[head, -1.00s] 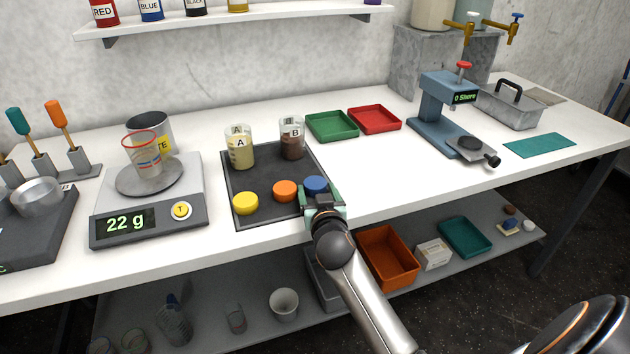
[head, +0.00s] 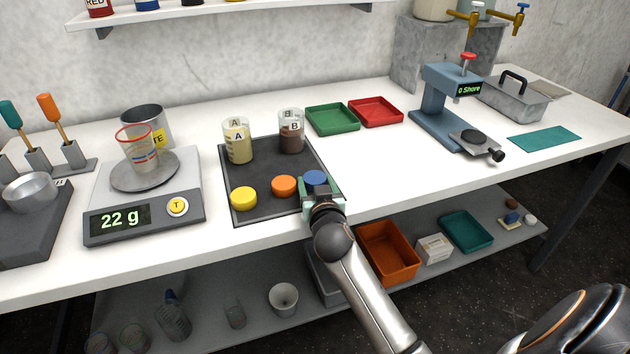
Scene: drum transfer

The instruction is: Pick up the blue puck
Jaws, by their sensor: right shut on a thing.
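The blue puck (head: 315,178) is at the right side of the dark mat (head: 268,208), in line with an orange puck (head: 284,186) and a yellow puck (head: 243,198). My right gripper (head: 318,188) reaches in from the front and is shut on the blue puck, its greenish fingers on either side. Whether the puck still touches the mat I cannot tell. My left gripper is not in view.
Cups A (head: 238,141) and B (head: 291,132) stand at the back of the mat. A scale (head: 145,198) is to the left. Green (head: 332,119) and red (head: 375,111) trays lie behind. A blue hardness tester (head: 437,110) stands right; the table front right of the mat is clear.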

